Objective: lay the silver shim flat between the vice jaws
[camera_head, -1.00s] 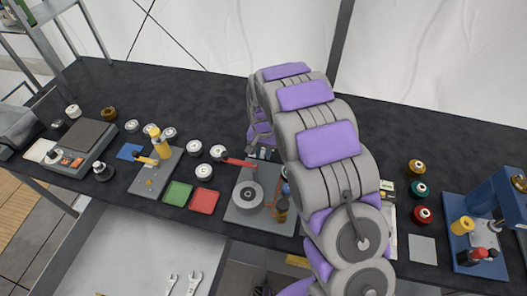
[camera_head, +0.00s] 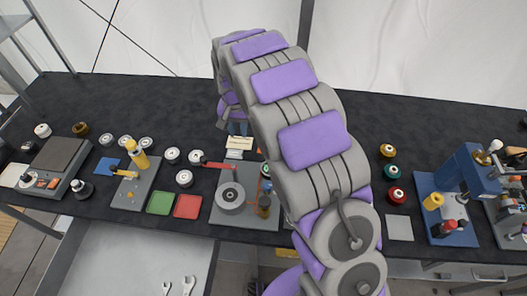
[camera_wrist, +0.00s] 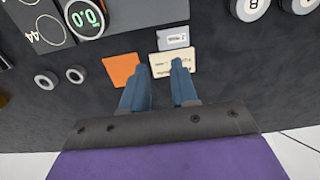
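My gripper (camera_wrist: 160,88) is open and empty, fingers pointing down over the bench. The right finger overlaps a cream printed card (camera_wrist: 173,62); whether it touches is unclear. A small silver-grey labelled rectangle (camera_wrist: 172,38) lies just beyond the card and could be the shim. In the head view the card (camera_head: 240,142) and the pale piece (camera_head: 234,155) lie just in front of my gripper, which my arm partly hides. A plain grey square (camera_head: 399,227) lies at the right front, another possible shim. I cannot pick out the vice jaws for certain; a blue machine (camera_head: 470,175) stands at the right.
An orange square (camera_wrist: 122,70) lies beside the card. Several white discs (camera_head: 172,155), green and red pads (camera_head: 187,206) and a grey plate with a round reel (camera_head: 230,196) are nearby. The back of the black bench (camera_head: 150,100) is clear.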

